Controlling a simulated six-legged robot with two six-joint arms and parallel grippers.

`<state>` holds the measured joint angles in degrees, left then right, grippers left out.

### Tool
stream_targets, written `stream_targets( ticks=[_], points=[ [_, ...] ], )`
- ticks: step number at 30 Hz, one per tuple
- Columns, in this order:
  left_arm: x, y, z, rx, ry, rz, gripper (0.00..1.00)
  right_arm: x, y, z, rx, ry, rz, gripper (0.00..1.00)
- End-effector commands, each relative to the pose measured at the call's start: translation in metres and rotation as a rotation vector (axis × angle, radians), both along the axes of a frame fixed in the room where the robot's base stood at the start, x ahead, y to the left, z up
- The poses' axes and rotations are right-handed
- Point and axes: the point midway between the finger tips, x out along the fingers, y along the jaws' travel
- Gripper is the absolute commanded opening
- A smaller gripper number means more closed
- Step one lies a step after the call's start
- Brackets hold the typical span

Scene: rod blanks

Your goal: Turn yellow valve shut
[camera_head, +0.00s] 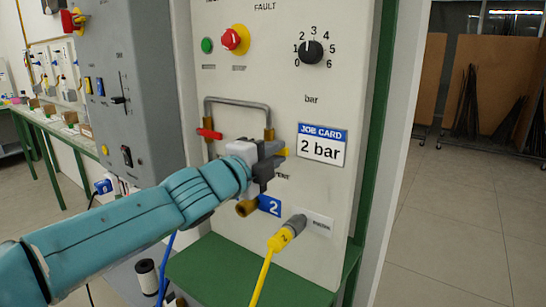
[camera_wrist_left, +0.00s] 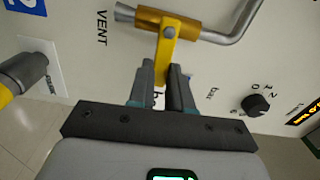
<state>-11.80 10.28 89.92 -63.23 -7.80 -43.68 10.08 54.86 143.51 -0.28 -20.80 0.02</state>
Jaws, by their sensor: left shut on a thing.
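The yellow valve's lever (camera_wrist_left: 167,45) sits on a brass valve body (camera_wrist_left: 150,18) on the white panel. In the left wrist view the lever lies roughly crosswise to the body and pipe. My left gripper (camera_wrist_left: 166,85) is shut on the lever's free end. In the head view my left gripper (camera_head: 268,163) covers most of the valve, and a bit of yellow lever (camera_head: 283,152) shows at its right. My right gripper is in neither view.
A red lever (camera_head: 209,134) sits left on the bent pipe (camera_head: 238,102). A job card (camera_head: 322,146) reads 2 bar. Above are a dial (camera_head: 311,52) and red stop button (camera_head: 235,39). A yellow hose plug (camera_head: 287,234) is below my gripper.

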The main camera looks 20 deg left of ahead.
Motion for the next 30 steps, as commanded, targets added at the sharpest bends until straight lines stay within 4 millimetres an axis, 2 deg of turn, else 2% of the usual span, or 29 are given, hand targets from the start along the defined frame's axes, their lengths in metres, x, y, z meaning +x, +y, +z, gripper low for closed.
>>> stream_targets(
  ticks=[21,22,24,30],
  points=[
    [-0.0001,-0.002,-0.0072,0.068,-0.016,-0.003,0.0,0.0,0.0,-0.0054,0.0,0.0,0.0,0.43],
    [-0.0001,-0.0021,-0.0072,0.068,-0.016,-0.003,0.25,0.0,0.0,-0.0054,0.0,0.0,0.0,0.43],
    [0.0,-0.0019,-0.0069,0.068,-0.017,-0.003,0.45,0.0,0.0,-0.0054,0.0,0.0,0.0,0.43],
    [0.0,-0.0012,-0.0054,0.066,-0.02,-0.002,0.45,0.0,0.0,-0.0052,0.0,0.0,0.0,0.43]
  ],
)
